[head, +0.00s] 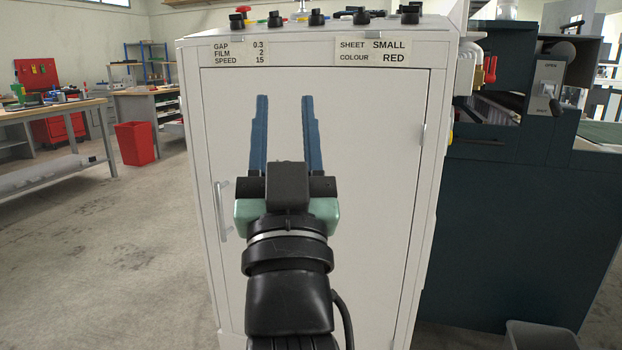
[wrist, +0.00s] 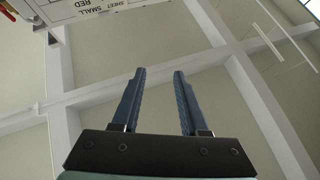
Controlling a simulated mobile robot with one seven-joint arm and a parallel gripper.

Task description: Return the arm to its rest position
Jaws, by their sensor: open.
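My gripper (head: 284,103) is in the middle of the head view, with two blue fingers pointing up. It is open and the space between the fingers is empty. It stands in front of the closed door of a white cabinet (head: 375,150); I cannot tell how far from it. In the wrist view my gripper (wrist: 158,73) also shows open and empty, against the ceiling, with a labelled corner of the cabinet (wrist: 58,12) at the top left.
Knobs (head: 316,17) line the cabinet's top, above labels reading SMALL and RED. A dark machine (head: 515,220) with a lever stands at the right. A grey bin (head: 540,338) is at lower right. Workbenches (head: 60,110) and a red bin (head: 135,143) are left, with open floor before them.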

